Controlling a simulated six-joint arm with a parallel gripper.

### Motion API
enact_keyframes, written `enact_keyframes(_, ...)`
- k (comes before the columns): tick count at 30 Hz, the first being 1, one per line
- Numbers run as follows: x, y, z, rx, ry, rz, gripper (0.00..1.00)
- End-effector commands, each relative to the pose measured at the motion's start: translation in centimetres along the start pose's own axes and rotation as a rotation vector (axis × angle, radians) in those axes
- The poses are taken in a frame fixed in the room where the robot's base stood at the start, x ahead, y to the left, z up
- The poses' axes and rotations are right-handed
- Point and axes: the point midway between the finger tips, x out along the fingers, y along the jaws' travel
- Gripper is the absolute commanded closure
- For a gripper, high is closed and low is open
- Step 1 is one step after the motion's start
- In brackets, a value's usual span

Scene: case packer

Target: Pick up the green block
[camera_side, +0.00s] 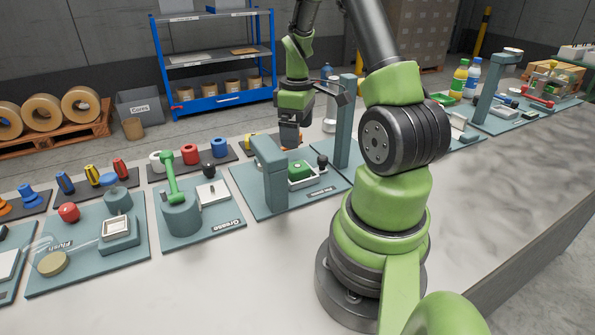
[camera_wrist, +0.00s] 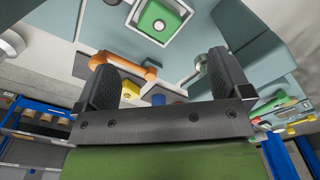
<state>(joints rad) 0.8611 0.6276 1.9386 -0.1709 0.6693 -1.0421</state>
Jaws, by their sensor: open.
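The green block (camera_side: 300,169) sits inside a small white square tray (camera_side: 314,178) on a teal station plate in the side view. In the wrist view, the green block (camera_wrist: 158,20) lies in the white tray (camera_wrist: 186,16) near the top edge, beyond my fingertips. My gripper (camera_side: 290,137) hangs behind the tray and a little left of it in the side view. In the wrist view, my gripper (camera_wrist: 163,82) has its two dark fingers spread wide, with nothing held between them. The block is apart from the fingers.
A teal post (camera_side: 272,172) stands left of the tray, and another teal post (camera_side: 346,122) stands behind it. A small black knob (camera_side: 322,161) is right of the tray. An orange part (camera_wrist: 130,68) shows between my fingers. The bench front (camera_side: 250,265) is clear.

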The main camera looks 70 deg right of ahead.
Motion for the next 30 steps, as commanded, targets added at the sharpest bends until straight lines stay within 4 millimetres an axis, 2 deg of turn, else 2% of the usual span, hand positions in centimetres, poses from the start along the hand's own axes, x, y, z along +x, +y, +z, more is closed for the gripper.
enact_keyframes(3, 1.9, 0.0, 0.1, 0.000, -0.003, -0.003, 0.04)
enact_keyframes(11, 4.3, 0.0, 0.1, -0.001, -0.002, -0.002, 0.04)
enact_keyframes(18, 7.8, 0.0, 0.1, -0.001, -0.003, -0.002, 0.04)
enact_keyframes(27, 8.5, 0.1, 0.0, -0.001, 0.001, 0.002, 0.04)
enact_keyframes(28, 8.5, 0.1, 0.0, -0.001, 0.000, 0.002, 0.06)
enact_keyframes(30, 8.5, 0.1, 0.0, -0.001, 0.000, 0.002, 0.22)
